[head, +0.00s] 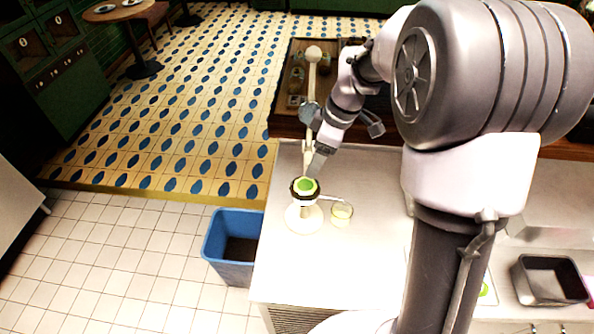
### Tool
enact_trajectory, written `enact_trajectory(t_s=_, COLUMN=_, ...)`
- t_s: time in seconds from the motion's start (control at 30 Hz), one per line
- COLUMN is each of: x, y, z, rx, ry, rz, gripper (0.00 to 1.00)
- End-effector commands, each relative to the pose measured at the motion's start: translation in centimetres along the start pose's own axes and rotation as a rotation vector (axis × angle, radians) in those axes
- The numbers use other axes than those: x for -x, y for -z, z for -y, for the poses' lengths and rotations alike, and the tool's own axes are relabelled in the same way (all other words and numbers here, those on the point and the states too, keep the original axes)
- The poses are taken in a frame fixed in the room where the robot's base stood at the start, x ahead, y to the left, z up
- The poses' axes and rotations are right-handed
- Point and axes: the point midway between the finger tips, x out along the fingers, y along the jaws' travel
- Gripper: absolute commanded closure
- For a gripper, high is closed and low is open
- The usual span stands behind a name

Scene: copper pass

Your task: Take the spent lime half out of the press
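The press (304,218) is a cream stand with a dark ring at its top, near the left end of the counter. The green lime half (306,185) sits cut-side or dome up in that ring; I cannot tell which. A pale lever with a round knob (313,54) rises above the press. My gripper (317,165) points down just above and right of the lime half, close to the lever. It looks apart from the lime, but the small view does not show its finger gap.
A small glass (341,212) stands right of the press under its spout. A blue bin (233,262) stands on the floor left of the counter (350,265). A metal pan (550,280) is at the right. Dark shelving with jars lies behind the counter.

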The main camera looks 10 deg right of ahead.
Motion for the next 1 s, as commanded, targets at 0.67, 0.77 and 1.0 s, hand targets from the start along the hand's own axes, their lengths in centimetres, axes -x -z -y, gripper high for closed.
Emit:
enact_trajectory(t_s=0.67, x=-10.2, y=-0.6, z=-0.3, rx=-0.001, ry=-0.002, rz=0.001, gripper=0.31)
enact_trajectory(t_s=0.77, x=-10.2, y=-0.6, z=-0.3, rx=-0.001, ry=-0.002, rz=0.001, gripper=0.31)
enact_trajectory(t_s=1.0, x=-10.1, y=-0.6, z=-0.3, rx=-0.001, ry=-0.002, rz=0.001, gripper=0.72)
